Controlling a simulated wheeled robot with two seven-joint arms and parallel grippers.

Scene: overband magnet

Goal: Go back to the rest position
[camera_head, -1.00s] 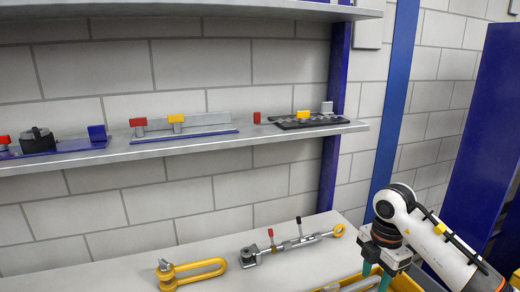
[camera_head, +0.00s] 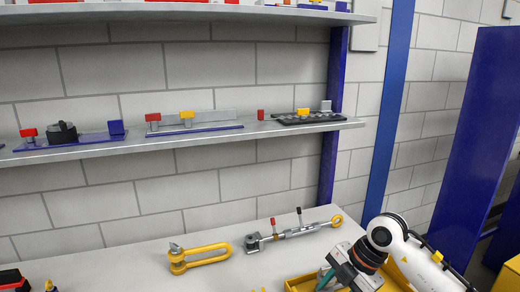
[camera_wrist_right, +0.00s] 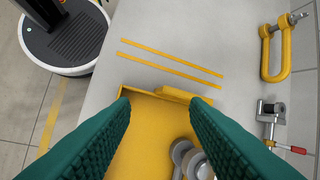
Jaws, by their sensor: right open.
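My right gripper (camera_head: 334,280) is low at the right in the head view, over the yellow tray (camera_head: 296,284) on the table. In the right wrist view my right gripper (camera_wrist_right: 160,106) shows two green ribbed fingers set wide apart, with nothing between their tips. The yellow tray (camera_wrist_right: 148,125) lies beyond the fingers in that view, with round grey metal parts (camera_wrist_right: 192,158) in it, partly hidden by a finger. My left gripper is not in view.
A yellow shackle (camera_head: 203,258) and a turnbuckle-like tool (camera_head: 295,234) lie on the table (camera_head: 120,262). A shelf (camera_head: 200,136) with small fixtures runs above. A blue post (camera_head: 388,110) and a blue panel (camera_head: 478,130) stand right. A round wheeled base (camera_wrist_right: 66,45) shows below the table edge.

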